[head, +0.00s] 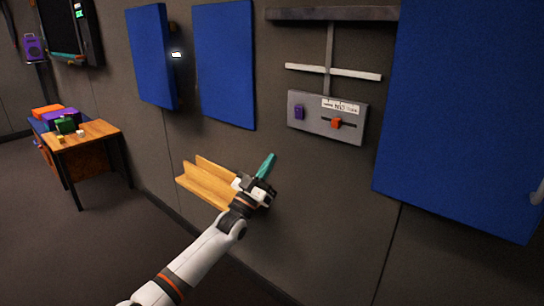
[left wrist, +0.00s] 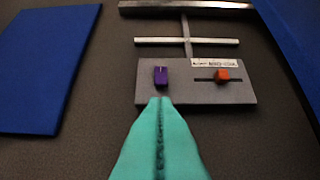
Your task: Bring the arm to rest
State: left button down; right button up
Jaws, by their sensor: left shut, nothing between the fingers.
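My left gripper (head: 267,166) reaches in front of the wall in the head view, with its teal fingers pointing up. In the left wrist view the teal fingers (left wrist: 160,104) are closed together with nothing between them. Their tips appear just below a purple block-shaped control (left wrist: 161,76) on a grey panel (left wrist: 195,95); in the head view they are apart from that panel (head: 353,108), below and left of it. The panel also has an orange knob (head: 336,123) on a dark horizontal slot and a white label (head: 341,106). My right gripper is not in view.
Blue panels (head: 224,65) hang on the grey wall, with a large one (head: 455,120) at right. A wooden ledge (head: 205,185) sticks out beside my left gripper. A wooden table (head: 85,134) with small blocks stands at far left. A pale crossbar (head: 333,71) is above the grey panel.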

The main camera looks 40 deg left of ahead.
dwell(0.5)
